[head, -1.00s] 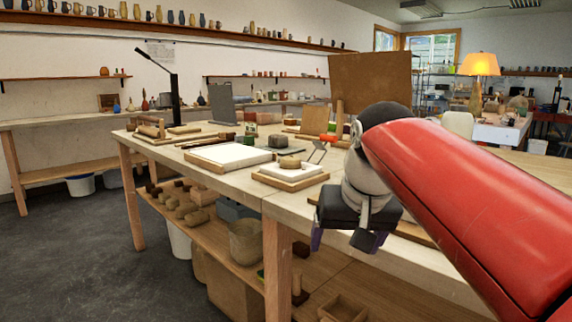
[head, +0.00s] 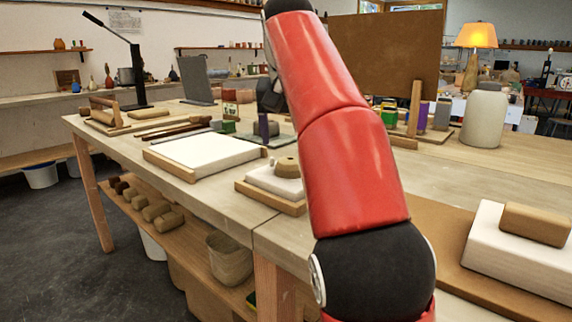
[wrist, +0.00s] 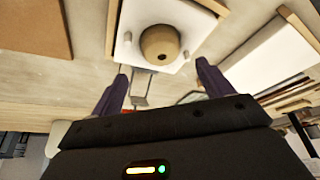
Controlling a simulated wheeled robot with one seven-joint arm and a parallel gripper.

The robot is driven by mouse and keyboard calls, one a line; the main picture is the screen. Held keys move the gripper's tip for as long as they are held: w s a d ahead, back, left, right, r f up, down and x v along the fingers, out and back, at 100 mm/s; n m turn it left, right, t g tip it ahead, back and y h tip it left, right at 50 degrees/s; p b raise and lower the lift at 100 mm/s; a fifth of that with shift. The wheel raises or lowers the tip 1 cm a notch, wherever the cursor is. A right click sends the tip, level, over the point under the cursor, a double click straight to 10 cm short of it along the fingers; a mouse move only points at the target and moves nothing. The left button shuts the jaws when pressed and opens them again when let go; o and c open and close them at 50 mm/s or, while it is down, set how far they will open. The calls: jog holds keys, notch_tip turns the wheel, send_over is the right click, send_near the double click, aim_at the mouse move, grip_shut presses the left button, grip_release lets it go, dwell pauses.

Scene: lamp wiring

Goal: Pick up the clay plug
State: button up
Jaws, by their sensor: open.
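A round tan-brown lump with a small dark hole, which looks like the clay plug (head: 287,168), sits on a white slab (head: 270,180) in a wooden frame on the table. In the wrist view the clay plug (wrist: 160,44) is upper centre, beyond my fingertips. My gripper (wrist: 162,74) is open, its two purple fingers spread with nothing between them. In the head view my gripper (head: 266,118) is mostly hidden behind my red arm, above the table and behind the slab. The arm also hides part of the slab's right side.
A larger framed white slab (head: 205,152) lies left of the plug. A tan block (head: 537,223) rests on a white block at right. A brown upright board (head: 385,55), a pale jar (head: 484,118) and small coloured containers stand farther back. The table between is fairly clear.

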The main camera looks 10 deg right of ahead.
aim_at(290, 159)
jog(key=shift+f, duration=0.6)
jog(key=shift+x, duration=2.7)
jog(key=shift+w+a, duration=0.1)
jog(key=shift+c, duration=0.5)
jog(key=shift+r, duration=0.1)
jog(key=c, duration=1.1)
